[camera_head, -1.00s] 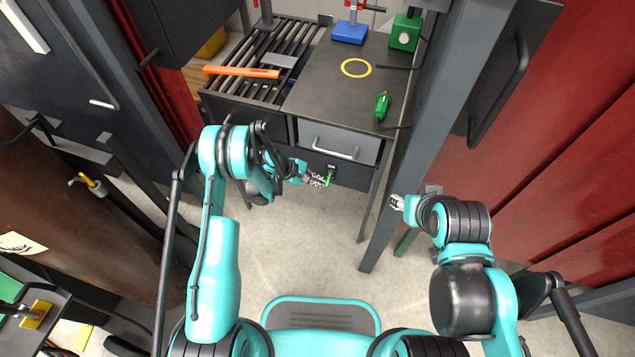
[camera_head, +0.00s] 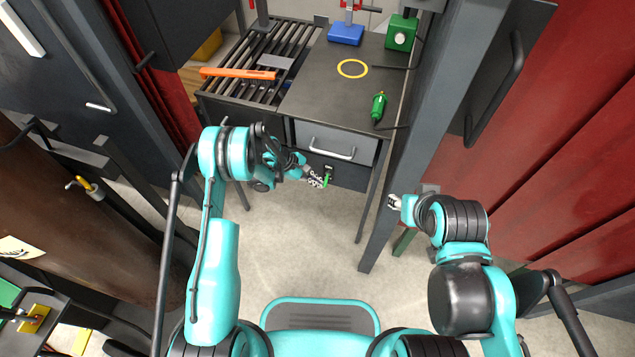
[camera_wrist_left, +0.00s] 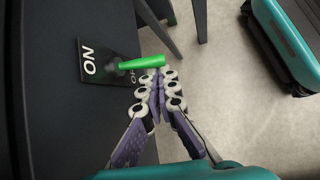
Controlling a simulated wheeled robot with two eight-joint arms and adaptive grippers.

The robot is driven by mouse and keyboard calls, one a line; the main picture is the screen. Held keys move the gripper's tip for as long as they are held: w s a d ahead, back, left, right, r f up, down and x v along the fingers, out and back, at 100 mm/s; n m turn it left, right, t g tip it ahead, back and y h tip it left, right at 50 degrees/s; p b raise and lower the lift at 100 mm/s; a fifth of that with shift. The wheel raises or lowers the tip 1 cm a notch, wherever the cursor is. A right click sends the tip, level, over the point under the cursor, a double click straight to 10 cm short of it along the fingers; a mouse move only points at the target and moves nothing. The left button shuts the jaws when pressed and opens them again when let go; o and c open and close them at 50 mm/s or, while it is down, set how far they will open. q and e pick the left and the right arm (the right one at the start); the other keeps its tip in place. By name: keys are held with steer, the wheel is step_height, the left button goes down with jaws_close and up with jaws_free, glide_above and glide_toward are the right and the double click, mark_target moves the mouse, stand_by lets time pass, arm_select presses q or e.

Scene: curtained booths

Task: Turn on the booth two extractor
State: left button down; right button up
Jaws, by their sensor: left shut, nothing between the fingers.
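The switch is a dark plate (camera_wrist_left: 92,60) marked ON and OFF on the front of the workbench, with a green lever (camera_wrist_left: 148,63). In the left wrist view the lever leans across the OFF side. In the head view the green lever (camera_head: 327,177) points down from the plate. My left gripper (camera_head: 321,184) is shut and empty beside the lever. In the left wrist view its fingertips (camera_wrist_left: 170,76) are just by the lever's free end; I cannot tell if they touch. My right gripper (camera_head: 393,202) is near the grey post, too small to read.
The dark workbench (camera_head: 330,95) carries a slatted grille, an orange bar (camera_head: 237,73), a green-handled tool (camera_head: 379,105) and a blue block (camera_head: 346,34). A grey drawer (camera_head: 335,140) sits above the switch. A grey post (camera_head: 420,130) stands at right. The floor in front is clear.

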mark_target(326, 183)
arm_select(q)
steer(key=shift+r, duration=2.1)
steer(key=shift+r, duration=0.1)
steer(key=v, duration=1.2)
steer(key=shift+w, duration=0.3)
